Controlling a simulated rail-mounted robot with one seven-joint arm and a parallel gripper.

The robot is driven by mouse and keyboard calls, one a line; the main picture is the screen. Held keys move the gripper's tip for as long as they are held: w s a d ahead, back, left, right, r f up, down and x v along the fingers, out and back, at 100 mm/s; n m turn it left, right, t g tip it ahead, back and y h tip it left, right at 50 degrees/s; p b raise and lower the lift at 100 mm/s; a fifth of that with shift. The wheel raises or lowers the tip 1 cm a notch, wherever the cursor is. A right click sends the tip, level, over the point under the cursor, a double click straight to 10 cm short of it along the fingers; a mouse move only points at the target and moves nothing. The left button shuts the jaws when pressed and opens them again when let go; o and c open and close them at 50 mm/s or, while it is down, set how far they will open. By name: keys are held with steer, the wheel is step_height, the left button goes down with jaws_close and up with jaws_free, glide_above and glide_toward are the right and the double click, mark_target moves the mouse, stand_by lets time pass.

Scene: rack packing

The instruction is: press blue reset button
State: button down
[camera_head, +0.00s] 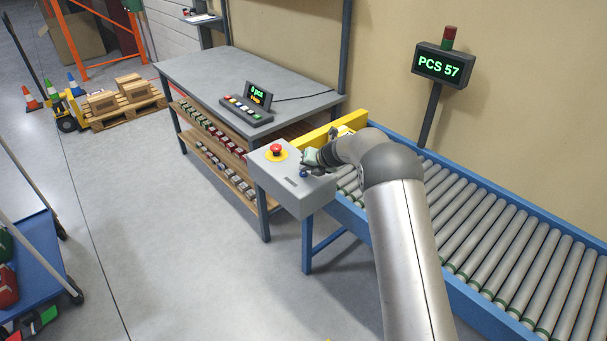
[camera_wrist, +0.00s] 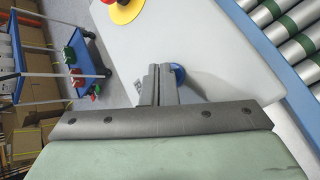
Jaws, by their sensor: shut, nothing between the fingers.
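The blue button (camera_head: 304,173) is on the top of a grey control box (camera_head: 292,191), in front of the roller conveyor. In the wrist view the blue button (camera_wrist: 179,73) shows just to the right of my fingertips and is partly hidden behind them. My gripper (camera_head: 308,164) is over the box, close to the button; in the wrist view my gripper (camera_wrist: 159,70) has its two fingers shut together with nothing between them. I cannot tell whether the fingertips touch the button. A red mushroom button (camera_head: 276,149) on a yellow disc sits on the same box.
The roller conveyor (camera_head: 478,226) with blue rails runs to the right. A grey workbench (camera_head: 222,76) with a keypad and small display (camera_head: 259,94) stands behind the box. A "PCS 57" display (camera_head: 443,65) stands beyond the conveyor. A blue cart (camera_head: 38,262) is at far left; open floor lies between.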

mark_target(306, 175)
steer(key=shift+f, duration=0.4)
stand_by(0.4)
steer(key=shift+r, duration=0.1)
steer(key=shift+r+p, duration=0.45)
steer(key=shift+r, duration=0.25)
steer(key=shift+r, duration=0.1)
step_height(306, 175, up, 5)
steer(key=p, duration=0.4)
stand_by(0.8)
